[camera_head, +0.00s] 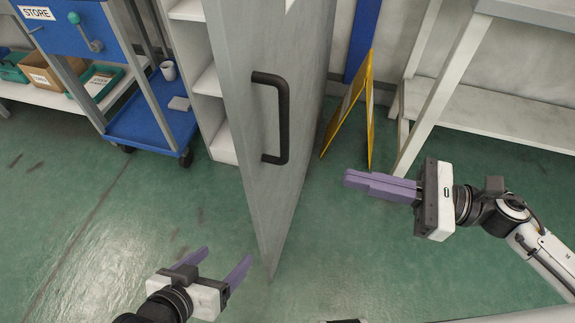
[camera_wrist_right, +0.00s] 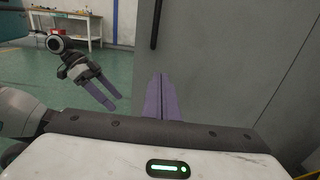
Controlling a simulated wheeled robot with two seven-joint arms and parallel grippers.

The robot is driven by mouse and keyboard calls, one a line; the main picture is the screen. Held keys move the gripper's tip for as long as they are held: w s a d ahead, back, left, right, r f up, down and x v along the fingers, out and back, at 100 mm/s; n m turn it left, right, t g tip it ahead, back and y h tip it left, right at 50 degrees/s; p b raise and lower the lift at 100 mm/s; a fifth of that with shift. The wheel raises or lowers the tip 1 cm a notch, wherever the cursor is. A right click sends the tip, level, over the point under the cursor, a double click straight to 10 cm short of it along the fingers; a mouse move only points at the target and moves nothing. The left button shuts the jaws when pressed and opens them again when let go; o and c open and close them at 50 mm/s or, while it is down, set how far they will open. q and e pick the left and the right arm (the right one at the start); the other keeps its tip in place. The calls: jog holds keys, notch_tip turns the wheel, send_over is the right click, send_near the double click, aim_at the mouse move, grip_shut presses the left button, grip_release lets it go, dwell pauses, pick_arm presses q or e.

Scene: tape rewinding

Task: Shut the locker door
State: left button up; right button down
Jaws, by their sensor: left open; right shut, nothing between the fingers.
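The grey locker door (camera_head: 262,190) stands open, its edge swung out toward me. A black bar handle (camera_head: 284,118) is on its face. To the left of the door the locker's pale shelves (camera_head: 208,82) show. My left gripper (camera_head: 222,260) is open and empty, low and to the left of the door. My right gripper (camera_head: 348,179) is shut and empty, to the right of the door and apart from it. In the right wrist view, the door (camera_wrist_right: 210,60) and its handle (camera_wrist_right: 157,24) lie beyond the shut fingers (camera_wrist_right: 160,80), with my open left gripper (camera_wrist_right: 118,105) to the left.
A blue cart (camera_head: 150,122) with a STORE label stands left of the locker. A yellow folding sign (camera_head: 352,108) stands behind the door on the right. A pale workbench (camera_head: 490,115) is at the back right. The green floor in front is clear.

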aim_at(286, 162)
jog(key=x, duration=1.3)
jog(key=shift+w+a, duration=0.1)
jog(key=shift+a+r, duration=0.1)
